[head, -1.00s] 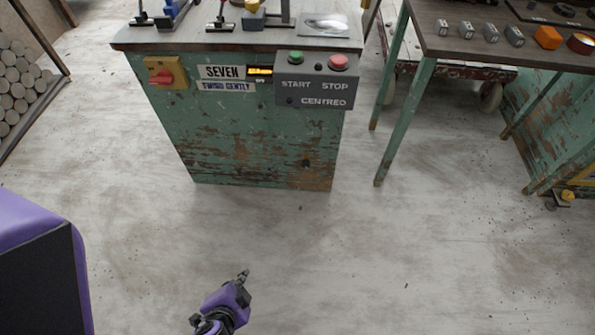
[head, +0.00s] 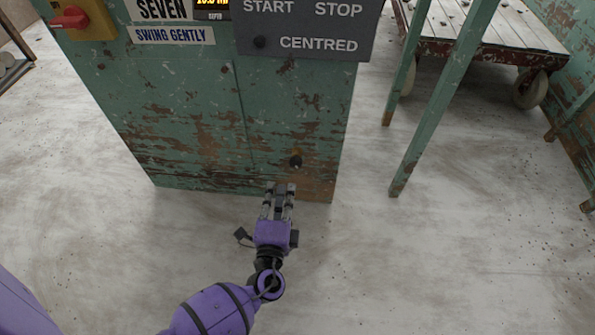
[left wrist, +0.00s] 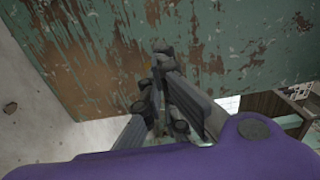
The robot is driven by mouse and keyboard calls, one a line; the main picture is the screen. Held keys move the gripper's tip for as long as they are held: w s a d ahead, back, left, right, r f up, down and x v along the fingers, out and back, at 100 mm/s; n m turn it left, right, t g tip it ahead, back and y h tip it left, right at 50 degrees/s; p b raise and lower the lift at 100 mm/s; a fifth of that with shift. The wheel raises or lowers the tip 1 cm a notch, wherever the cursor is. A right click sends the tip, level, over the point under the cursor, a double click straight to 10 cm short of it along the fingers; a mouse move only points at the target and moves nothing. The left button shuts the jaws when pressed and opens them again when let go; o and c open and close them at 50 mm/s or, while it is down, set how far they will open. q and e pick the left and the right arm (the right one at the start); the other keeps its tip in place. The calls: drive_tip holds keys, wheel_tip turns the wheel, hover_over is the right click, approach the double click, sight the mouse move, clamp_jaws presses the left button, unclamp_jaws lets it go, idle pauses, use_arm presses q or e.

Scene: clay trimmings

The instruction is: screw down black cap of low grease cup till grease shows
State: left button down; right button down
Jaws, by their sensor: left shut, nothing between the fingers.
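The black cap (head: 296,161) of the low grease cup is a small dark knob. It sits low on the worn green machine front (head: 200,120), on a rusty patch near the right edge. My left gripper (head: 280,187) is shut and empty, its fingers pointing up the picture towards the machine, just below and slightly left of the cap in the head view. I cannot tell the gap in depth. In the left wrist view the fingers (left wrist: 160,62) are in front of the rusty green panel, and I cannot make out the cap there. No grease is visible. My right gripper is out of view.
Above are a red switch on a yellow plate (head: 75,20), a "SWING GENTLY" label (head: 172,35) and a grey START/STOP panel (head: 305,32). A green table leg (head: 440,110) and a wheeled cart (head: 490,45) stand to the right. The floor in front is clear.

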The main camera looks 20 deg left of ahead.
sight(296, 162)
use_arm(q)
drive_tip(key=b+x, duration=0.1)
drive_tip(key=x, duration=0.5)
drive_tip(key=shift+w+a+r+b, duration=0.15)
drive_tip(key=shift+w+b, duration=0.1)
drive_tip(key=shift+b, duration=0.1)
drive_tip(key=shift+w, duration=0.1)
drive_tip(key=shift+r, duration=0.1)
idle(0.3)
drive_tip(key=shift+w+r, duration=0.15)
drive_tip(key=shift+r, duration=0.3)
drive_tip(key=shift+d+r, duration=0.25)
drive_tip(key=shift+r, duration=0.25)
idle(0.3)
